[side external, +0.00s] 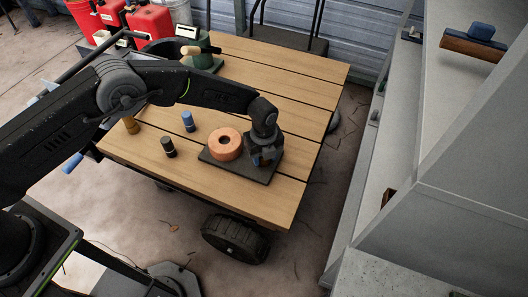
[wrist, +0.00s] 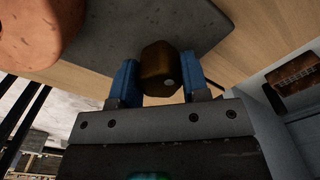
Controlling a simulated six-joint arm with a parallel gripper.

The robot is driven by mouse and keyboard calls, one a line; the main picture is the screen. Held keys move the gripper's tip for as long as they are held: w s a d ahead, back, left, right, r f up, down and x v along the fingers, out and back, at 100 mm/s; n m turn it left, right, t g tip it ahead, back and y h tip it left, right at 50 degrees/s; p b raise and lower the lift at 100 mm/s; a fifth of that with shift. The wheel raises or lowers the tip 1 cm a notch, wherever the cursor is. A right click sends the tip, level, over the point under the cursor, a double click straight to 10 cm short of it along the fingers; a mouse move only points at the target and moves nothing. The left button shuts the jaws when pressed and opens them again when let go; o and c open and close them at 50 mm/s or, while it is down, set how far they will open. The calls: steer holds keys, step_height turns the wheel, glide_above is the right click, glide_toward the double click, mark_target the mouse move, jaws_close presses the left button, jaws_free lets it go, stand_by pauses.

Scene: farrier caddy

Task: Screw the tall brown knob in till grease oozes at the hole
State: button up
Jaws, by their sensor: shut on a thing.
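The brown knob (wrist: 158,62) sits between the blue fingers of my gripper (wrist: 160,80) in the wrist view, over the dark plate. My gripper is shut on it. In the side view my gripper (side external: 262,158) points down at the right part of the dark plate (side external: 257,174) and hides the knob. An orange ring (side external: 218,153) with a hole in its middle sits on the plate beside my gripper; its edge also shows in the wrist view (wrist: 35,30).
On the plank table (side external: 285,85) a black cylinder (side external: 168,148), a blue one (side external: 188,122) and a brownish one (side external: 132,125) stand left of the plate. A dark green object (side external: 205,60) stands at the back. A grey shelf unit (side external: 440,170) is at the right.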

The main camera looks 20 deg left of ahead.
steer(key=m, duration=0.6)
steer(key=shift+m, duration=0.7)
steer(key=m, duration=0.4)
steer(key=shift+f, duration=0.1)
steer(key=o, duration=0.9)
